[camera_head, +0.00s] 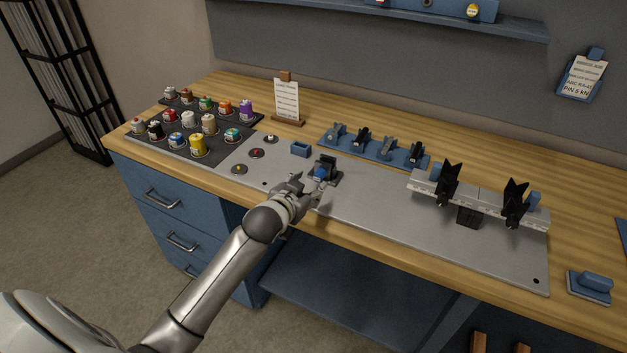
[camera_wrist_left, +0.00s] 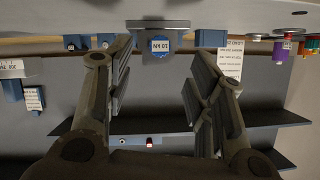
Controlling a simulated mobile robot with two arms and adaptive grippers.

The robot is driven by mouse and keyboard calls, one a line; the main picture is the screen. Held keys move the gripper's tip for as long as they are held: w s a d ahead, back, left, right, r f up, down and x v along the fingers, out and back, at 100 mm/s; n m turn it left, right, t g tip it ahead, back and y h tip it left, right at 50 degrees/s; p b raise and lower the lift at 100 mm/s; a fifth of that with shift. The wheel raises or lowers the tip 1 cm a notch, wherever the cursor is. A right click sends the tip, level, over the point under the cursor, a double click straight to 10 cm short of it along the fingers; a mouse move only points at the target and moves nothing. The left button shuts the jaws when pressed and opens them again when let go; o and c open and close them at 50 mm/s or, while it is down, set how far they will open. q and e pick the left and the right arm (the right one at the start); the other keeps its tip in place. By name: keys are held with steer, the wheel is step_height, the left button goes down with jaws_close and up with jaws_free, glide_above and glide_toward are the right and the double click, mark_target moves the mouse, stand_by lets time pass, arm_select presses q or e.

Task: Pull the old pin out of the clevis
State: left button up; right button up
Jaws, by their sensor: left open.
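The clevis (camera_head: 328,164) is a small dark block standing on the grey plate near the middle of the bench. A blue face, apparently the old pin's end (camera_head: 320,173), shows on its near side. In the left wrist view, which is upside down, this blue face (camera_wrist_left: 160,45) is marked 10 kN and the grey clevis part (camera_wrist_left: 158,25) is around and beyond it. My left gripper (camera_head: 307,189) is open just in front of the clevis. In the left wrist view its two fingers (camera_wrist_left: 158,75) stand apart on either side of the blue face, with visible gaps.
A blue rack (camera_head: 372,151) with several dark fittings stands behind the clevis. A small blue box (camera_head: 301,148) is to its left, and a dark tray (camera_head: 152,142) of colored jars lies farther left. A long fixture (camera_head: 480,203) with black jaws stands right.

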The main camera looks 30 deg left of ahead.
mark_target(317, 178)
arm_select(q)
steer(key=shift+x, duration=3.1)
steer(key=c, duration=1)
steer(key=shift+c, duration=0.2)
